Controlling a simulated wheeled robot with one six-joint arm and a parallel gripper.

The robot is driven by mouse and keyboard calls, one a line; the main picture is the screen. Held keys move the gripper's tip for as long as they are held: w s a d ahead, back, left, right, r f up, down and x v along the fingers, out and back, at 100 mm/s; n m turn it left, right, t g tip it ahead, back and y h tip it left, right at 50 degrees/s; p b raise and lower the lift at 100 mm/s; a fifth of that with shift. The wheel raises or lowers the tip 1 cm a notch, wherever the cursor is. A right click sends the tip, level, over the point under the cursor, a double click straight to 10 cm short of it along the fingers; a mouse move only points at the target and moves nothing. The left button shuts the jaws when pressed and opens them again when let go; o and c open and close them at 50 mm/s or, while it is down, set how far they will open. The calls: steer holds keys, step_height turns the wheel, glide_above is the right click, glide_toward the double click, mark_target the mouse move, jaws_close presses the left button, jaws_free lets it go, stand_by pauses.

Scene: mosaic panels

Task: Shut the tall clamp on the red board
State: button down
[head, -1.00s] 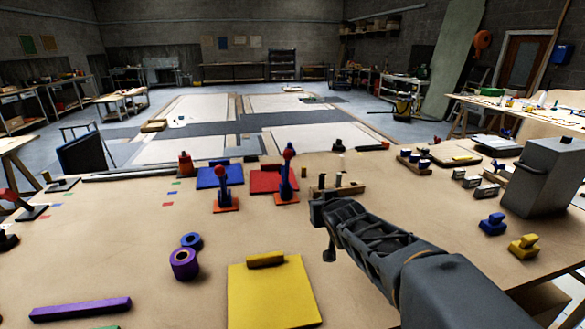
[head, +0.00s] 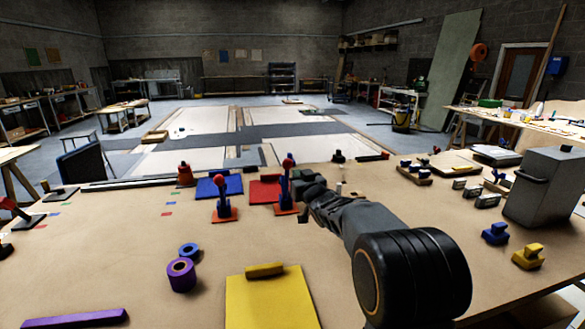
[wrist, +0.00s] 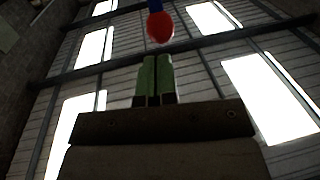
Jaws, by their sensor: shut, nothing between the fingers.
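In the wrist view the red ball of the tall clamp (wrist: 160,27) and a bit of blue show just beyond my fingertips. My gripper (head: 301,177) is at the clamp's right side, close to the lever. Its green fingers (wrist: 154,78) are together and empty. I cannot tell whether they touch the lever.
A shorter clamp (head: 223,198) with a red ball stands left by the blue board (head: 219,186). A yellow board (head: 270,303) lies in front, with purple tape (head: 181,276) to its left. A grey box (head: 545,188) stands at the right. The table's left middle is mostly clear.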

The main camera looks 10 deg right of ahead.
mark_target(290, 166)
steer(key=shift+w+a+r+p, duration=0.1)
steer(key=shift+w+p, duration=0.1)
steer(key=shift+w, duration=0.6)
steer(key=shift+w+a+f+p, duration=0.1)
steer(key=shift+w+a+p, duration=0.1)
steer(key=shift+w, duration=0.6)
steer(key=shift+w+a+r+p, duration=0.1)
steer(key=shift+w+p, duration=0.1)
steer(key=shift+w, duration=0.6)
